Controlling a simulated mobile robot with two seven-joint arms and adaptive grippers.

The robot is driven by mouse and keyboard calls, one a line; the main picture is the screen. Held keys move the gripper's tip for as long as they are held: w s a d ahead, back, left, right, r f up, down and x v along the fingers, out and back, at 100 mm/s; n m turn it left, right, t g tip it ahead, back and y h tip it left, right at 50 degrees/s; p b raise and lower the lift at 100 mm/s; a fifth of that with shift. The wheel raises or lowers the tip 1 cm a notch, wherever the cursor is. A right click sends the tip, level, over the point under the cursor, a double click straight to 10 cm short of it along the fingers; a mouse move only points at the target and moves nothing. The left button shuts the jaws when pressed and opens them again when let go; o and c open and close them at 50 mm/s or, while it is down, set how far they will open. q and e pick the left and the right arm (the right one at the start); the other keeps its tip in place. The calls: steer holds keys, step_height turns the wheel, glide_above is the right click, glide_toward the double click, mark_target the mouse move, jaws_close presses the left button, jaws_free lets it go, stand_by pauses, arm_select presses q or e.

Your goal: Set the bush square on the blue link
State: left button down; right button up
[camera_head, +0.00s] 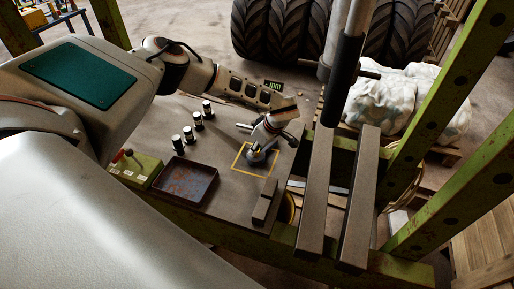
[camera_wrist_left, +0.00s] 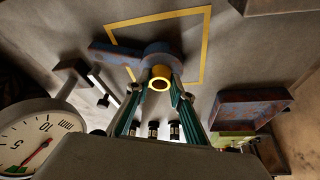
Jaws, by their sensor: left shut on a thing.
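In the head view my left gripper (camera_head: 263,141) points down over the link inside the square. The bush appears in front of the link's round end; I cannot tell whether they touch or whether the bush is tilted. My right gripper is not in view.
A rusty tray (camera_head: 185,184), several black-and-white cylinders (camera_head: 188,135) and a green control box (camera_head: 135,170) stand left on the bench. A dial gauge (camera_wrist_left: 36,140) is near my wrist. Two steel beams (camera_head: 315,195) and a vertical rod (camera_head: 341,80) stand at the right.

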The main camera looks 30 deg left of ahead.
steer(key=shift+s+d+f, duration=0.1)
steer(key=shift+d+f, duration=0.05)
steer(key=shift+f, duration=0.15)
arm_select(q)
steer(key=shift+f, duration=0.25)
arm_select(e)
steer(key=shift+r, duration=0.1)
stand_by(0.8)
arm_select(q)
steer(key=c, duration=1.7)
jaws_free()
steer(key=v, duration=1.2)
